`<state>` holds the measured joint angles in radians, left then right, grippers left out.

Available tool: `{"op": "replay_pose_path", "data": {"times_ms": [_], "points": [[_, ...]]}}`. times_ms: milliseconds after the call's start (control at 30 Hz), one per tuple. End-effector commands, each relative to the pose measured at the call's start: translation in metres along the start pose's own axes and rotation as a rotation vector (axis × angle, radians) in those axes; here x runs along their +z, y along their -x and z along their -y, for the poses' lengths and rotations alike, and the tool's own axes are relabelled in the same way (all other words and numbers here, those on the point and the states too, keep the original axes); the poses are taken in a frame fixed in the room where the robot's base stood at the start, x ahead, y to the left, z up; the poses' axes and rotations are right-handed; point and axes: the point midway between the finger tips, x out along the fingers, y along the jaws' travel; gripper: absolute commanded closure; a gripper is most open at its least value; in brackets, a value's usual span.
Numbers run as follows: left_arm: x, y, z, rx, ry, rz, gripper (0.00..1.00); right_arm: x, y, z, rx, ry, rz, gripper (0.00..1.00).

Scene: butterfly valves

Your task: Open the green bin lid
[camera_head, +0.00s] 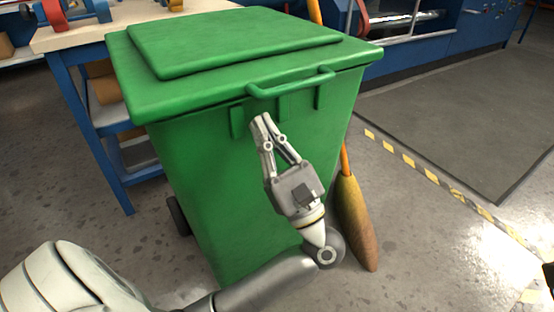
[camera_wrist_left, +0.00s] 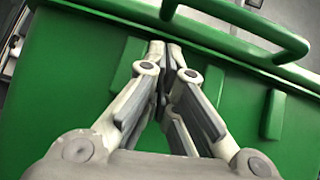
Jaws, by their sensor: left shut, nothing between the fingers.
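The green bin (camera_head: 190,180) stands in the middle of the head view, with its green lid (camera_head: 225,40) lying closed on top. A green bar handle (camera_head: 292,84) sticks out from the lid's front edge. My left gripper (camera_head: 262,118) is shut and empty in front of the bin's front wall, just below the handle's left end. In the left wrist view the shut fingertips (camera_wrist_left: 165,45) lie below the lid edge, and the handle (camera_wrist_left: 240,22) runs across the top. I cannot tell whether the fingertips touch the bin.
A broom (camera_head: 356,215) leans at the bin's right side. A workbench (camera_head: 75,40) with blue legs stands behind the bin at the left. Blue cabinets (camera_head: 480,25) line the back right. Open floor and a grey mat (camera_head: 460,110) lie to the right.

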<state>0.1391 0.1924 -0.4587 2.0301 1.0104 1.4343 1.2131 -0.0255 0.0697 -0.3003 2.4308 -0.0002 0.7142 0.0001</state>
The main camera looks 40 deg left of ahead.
Motion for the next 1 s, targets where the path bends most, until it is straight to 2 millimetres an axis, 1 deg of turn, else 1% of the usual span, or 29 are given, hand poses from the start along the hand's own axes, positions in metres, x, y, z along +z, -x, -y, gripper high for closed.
{"op": "replay_pose_path", "data": {"times_ms": [100,233,767,1000], "points": [[0.011,-0.011,0.0,0.001,0.005,-0.002,1.0,0.0,0.0,0.0,-0.002,0.001,-0.006,0.02],[0.018,-0.018,0.0,0.0,0.001,-0.002,1.0,0.0,0.0,0.0,-0.003,0.001,-0.005,0.02],[0.021,-0.021,0.0,0.0,-0.001,-0.004,1.0,-0.001,-0.004,0.0,-0.005,0.001,-0.014,0.02],[0.024,-0.032,-0.001,0.002,-0.004,-0.019,1.0,-0.003,-0.009,-0.001,0.001,0.0,-0.011,0.02]]}}
